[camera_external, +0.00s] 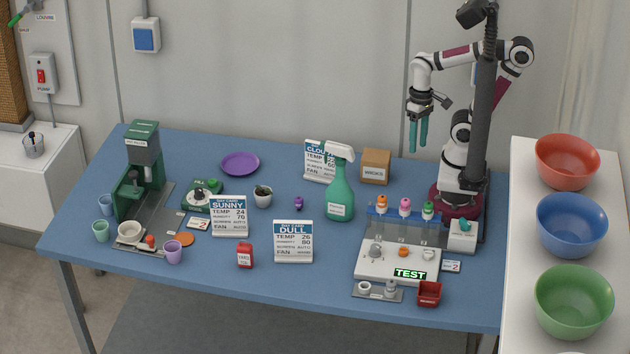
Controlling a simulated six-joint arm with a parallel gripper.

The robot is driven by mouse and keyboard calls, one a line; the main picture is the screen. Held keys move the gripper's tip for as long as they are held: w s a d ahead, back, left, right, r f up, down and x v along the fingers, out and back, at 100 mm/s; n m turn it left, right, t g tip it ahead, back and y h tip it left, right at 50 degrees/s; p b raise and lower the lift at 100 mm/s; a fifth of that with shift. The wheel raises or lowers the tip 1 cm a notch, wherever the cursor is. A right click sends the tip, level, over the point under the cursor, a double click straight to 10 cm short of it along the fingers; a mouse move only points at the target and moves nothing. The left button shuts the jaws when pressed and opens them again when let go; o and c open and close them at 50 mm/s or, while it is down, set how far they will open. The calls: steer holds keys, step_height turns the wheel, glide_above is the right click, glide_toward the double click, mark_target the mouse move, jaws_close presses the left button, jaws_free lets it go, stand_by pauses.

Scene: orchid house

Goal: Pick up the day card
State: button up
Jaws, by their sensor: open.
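Three upright day cards with blue headers stand on the blue table (340,285). The SUNNY card (229,217) is left of the middle, and the DULL card (293,242) is nearer the front edge. The CLOUDY card (316,162) is at the back, its right part hidden behind a green spray bottle (340,199). My gripper (418,149) has teal fingers pointing down. It is open and empty, raised above the back right of the table, to the right of all three cards and apart from them.
A WICKS box (375,167) stands right of the CLOUDY card. A test station (400,262) with bottles is at the front right. A green machine (144,165) and several cups are at the left. A red bottle (245,256) stands between SUNNY and DULL. Bowls (571,225) line the right bench.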

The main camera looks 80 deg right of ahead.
steer(key=w+d+f+n+t+h, duration=0.15)
steer(key=w+d, duration=0.25)
steer(key=w, duration=0.7)
steer(key=w+d+f+n+t+h, duration=0.1)
steer(key=w+d+f+n+t, duration=0.15)
steer(key=w, duration=0.95)
steer(key=shift+t, duration=0.3)
steer(key=x, duration=0.9)
steer(key=shift+w+d+f, duration=0.1)
steer(key=shift+w+d, duration=0.3)
glide_above(322, 176)
steer(key=f, duration=0.5)
steer(key=shift+d+f, duration=0.1)
steer(key=shift+d, duration=0.3)
jaws_close()
